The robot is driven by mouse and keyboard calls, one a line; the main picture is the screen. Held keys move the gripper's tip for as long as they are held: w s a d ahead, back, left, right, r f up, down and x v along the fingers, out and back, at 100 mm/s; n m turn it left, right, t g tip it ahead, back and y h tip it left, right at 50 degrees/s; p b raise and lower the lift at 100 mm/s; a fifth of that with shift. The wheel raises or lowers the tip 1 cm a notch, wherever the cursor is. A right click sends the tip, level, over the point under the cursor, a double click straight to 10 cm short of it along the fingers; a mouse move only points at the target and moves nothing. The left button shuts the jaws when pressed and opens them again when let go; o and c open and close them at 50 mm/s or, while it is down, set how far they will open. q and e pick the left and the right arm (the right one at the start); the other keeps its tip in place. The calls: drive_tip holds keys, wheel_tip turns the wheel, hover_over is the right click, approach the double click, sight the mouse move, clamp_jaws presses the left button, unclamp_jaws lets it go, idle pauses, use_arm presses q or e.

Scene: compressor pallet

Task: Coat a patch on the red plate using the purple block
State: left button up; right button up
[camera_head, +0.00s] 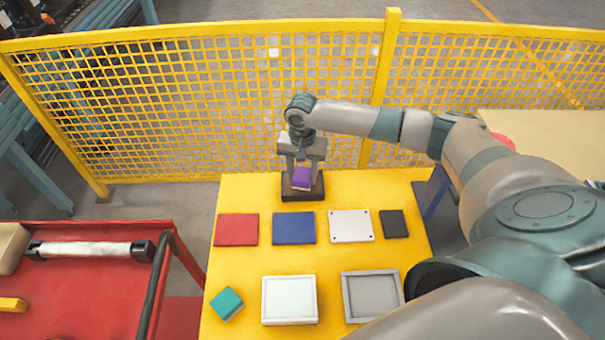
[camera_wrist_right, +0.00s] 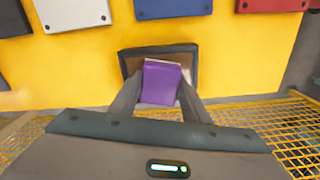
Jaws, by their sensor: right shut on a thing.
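The purple block (camera_head: 302,177) is between the fingers of my right gripper (camera_head: 302,172), which is shut on it. In the right wrist view the purple block (camera_wrist_right: 160,83) sits tilted between the two fingers, over a dark-rimmed tray (camera_wrist_right: 128,62). In the head view this dark tray (camera_head: 290,195) is at the far edge of the yellow table; I cannot tell whether the block touches its floor. The red plate (camera_head: 237,229) lies flat on the table, nearer and to the left of the tray. It also shows at the right wrist view's top right (camera_wrist_right: 275,4). My left gripper is out of view.
A blue plate (camera_head: 294,228), a white plate (camera_head: 351,225) and a black plate (camera_head: 393,223) lie right of the red one. Nearer are a teal block (camera_head: 227,303), a white tray (camera_head: 289,299) and a grey tray (camera_head: 372,296). A yellow mesh fence (camera_head: 200,105) stands behind the table.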

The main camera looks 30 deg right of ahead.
sight(302, 174)
drive_tip(key=shift+f, duration=0.3)
idle(0.5)
drive_tip(key=shift+s+f+p, duration=0.2)
drive_tip(key=shift+f+p, duration=0.05)
drive_tip(key=shift+p, duration=0.3)
idle(2.8)
wheel_tip(302, 174, up, 2)
drive_tip(key=p, duration=0.2)
drive_tip(key=shift+w+r+p, duration=0.15)
drive_tip(key=shift+p, duration=0.15)
wheel_tip(302, 174, up, 5)
drive_tip(key=p, duration=0.6)
drive_tip(key=shift+r, duration=0.1)
drive_tip(key=shift+w, duration=0.1)
idle(0.8)
